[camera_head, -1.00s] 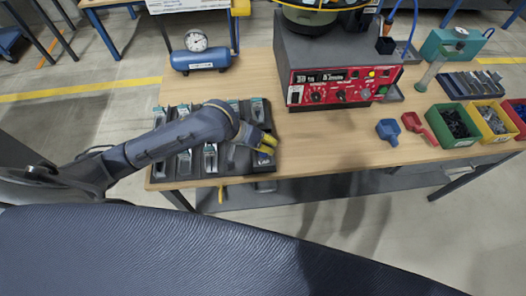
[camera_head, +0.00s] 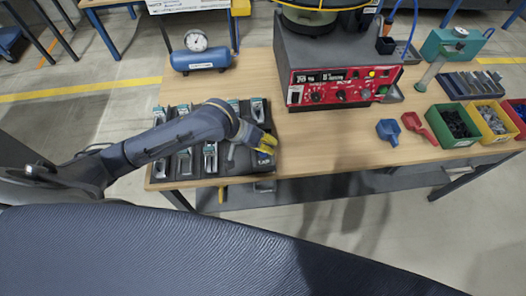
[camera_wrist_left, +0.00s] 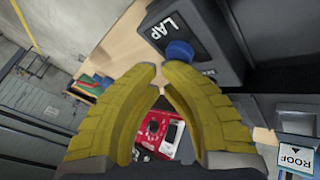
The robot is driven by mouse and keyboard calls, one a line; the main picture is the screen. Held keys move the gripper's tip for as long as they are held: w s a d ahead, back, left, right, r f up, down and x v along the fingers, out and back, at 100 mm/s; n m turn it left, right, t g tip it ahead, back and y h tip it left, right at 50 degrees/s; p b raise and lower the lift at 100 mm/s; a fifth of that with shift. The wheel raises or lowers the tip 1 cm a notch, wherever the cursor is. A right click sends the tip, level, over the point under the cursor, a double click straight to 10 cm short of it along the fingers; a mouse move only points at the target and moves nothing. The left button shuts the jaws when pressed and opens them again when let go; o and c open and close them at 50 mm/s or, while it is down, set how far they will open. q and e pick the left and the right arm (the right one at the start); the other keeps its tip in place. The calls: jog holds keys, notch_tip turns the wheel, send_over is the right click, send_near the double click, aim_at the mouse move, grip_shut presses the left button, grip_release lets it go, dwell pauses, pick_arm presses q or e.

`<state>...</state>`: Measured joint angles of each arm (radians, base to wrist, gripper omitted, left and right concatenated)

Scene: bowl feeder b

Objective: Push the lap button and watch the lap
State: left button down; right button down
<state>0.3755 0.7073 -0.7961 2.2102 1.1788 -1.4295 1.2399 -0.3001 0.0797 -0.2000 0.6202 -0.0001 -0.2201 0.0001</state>
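The lap button (camera_wrist_left: 180,53) is a round blue knob on a dark block (camera_wrist_left: 208,30) with the white word LAP, at the top of the left wrist view. My left gripper (camera_wrist_left: 161,70) has two yellow fingers with a gap between them and nothing held. Its fingertips appear just below the button in that view; I cannot tell whether they touch it. In the head view my left gripper (camera_head: 266,149) is over the right end of the dark tray, and I cannot make out the button there. My right gripper is not in view.
The dark tray (camera_head: 243,188) holds several parts in slots. A block labelled ROOF (camera_wrist_left: 296,155) is at lower right in the wrist view. A red control panel (camera_head: 340,88) stands behind. Blue and red scoops (camera_head: 388,131) and small bins (camera_head: 453,120) are at right. The table's middle is clear.

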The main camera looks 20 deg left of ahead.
pick_arm(q)
jog(key=shift+r, duration=0.5)
jog(key=shift+r, duration=0.1)
jog(key=shift+r, duration=2.4)
jog(key=shift+w, duration=0.1)
